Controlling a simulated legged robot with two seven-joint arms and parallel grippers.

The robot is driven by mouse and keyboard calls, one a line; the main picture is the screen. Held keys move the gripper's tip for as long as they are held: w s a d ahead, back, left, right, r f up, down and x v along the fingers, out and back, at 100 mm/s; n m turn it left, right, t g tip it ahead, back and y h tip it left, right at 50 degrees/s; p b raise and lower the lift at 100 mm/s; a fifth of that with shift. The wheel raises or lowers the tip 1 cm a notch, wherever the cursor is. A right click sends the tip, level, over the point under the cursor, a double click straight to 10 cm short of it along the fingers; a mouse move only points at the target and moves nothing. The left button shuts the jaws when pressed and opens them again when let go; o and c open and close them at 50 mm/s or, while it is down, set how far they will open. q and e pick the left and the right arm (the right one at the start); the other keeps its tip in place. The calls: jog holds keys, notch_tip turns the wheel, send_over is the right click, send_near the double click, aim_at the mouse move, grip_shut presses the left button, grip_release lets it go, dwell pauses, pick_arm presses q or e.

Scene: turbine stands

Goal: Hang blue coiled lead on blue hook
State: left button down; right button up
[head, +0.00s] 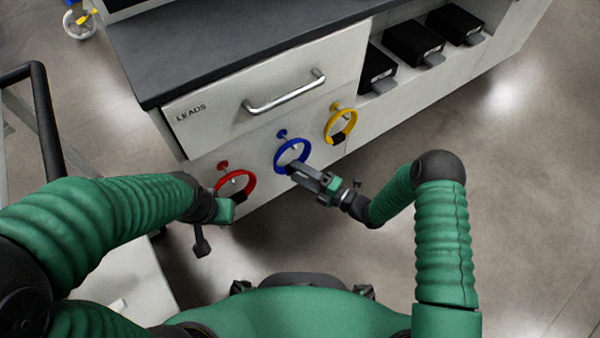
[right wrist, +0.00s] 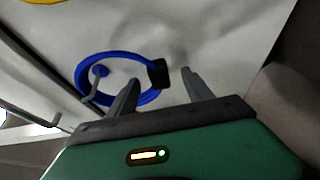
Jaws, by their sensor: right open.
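The blue coiled lead (head: 302,145) is a blue ring with a black band, hanging against the white cabinet front at the blue hook (head: 282,134). In the right wrist view, the hook (right wrist: 100,72) has a blue disc and a grey peg, and the lead (right wrist: 112,56) loops around it. My right gripper (head: 290,169) is at the lower edge of the lead. In the wrist view its open fingers (right wrist: 160,88) stand either side of the black band, apart from it. My left gripper (head: 212,212) is low beside the red lead; its fingers are unclear.
A red lead (head: 250,185) hangs on the left and a yellow lead (head: 352,122) on the right. Above is a drawer marked LEADS with a metal handle (head: 285,95). Black boxes (head: 413,42) sit on the shelf at right. Floor is clear at right.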

jog(key=shift+d, duration=0.1)
jog(key=p+v, duration=0.1)
jog(key=v, duration=0.6)
jog(key=shift+p, duration=0.4)
